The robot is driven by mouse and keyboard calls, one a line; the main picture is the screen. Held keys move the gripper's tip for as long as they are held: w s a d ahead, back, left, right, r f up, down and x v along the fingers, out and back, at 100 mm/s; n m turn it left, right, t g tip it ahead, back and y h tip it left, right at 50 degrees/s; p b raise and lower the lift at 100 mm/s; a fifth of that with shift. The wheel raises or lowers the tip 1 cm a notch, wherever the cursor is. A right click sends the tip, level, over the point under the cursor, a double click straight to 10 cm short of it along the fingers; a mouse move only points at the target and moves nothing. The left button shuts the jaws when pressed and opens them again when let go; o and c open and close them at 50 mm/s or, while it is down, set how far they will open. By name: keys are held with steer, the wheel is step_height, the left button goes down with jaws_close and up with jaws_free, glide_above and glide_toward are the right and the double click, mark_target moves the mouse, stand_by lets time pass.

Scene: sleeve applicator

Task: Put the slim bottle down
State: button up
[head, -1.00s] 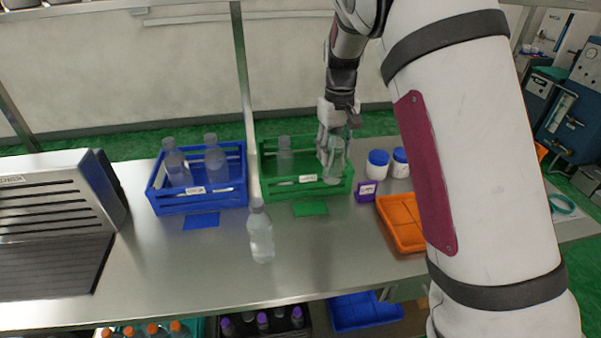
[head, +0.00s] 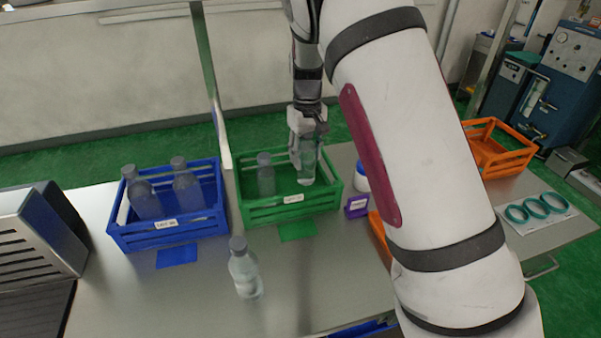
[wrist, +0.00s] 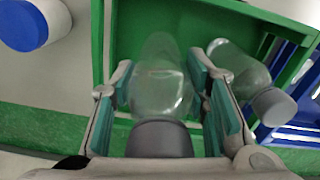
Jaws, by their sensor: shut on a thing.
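My gripper (head: 308,138) is shut on a clear slim bottle (head: 307,165), held upright at the right side of the green crate (head: 290,210). In the wrist view, the held bottle (wrist: 160,90) with its grey cap sits between the two teal-padded fingers (wrist: 165,100). Its lower end shows within the crate's opening in the head view; I cannot tell whether it touches the crate floor. Another grey-capped bottle (head: 265,175) stands in the left part of the crate. It also shows right of my gripper in the wrist view (wrist: 240,75), apart from the held bottle.
A blue crate (head: 170,232) with two bottles stands to the left. A single bottle (head: 244,270) stands on the bench in front. A purple tag (head: 356,206) and a blue-lidded jar (head: 362,178) are right of the green crate.

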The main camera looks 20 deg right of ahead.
mark_target(306, 171)
steer(key=shift+f+p, duration=0.3)
steer(key=shift+f, duration=2.5)
steer(key=o, duration=1.4)
steer(key=shift+f, duration=0.15)
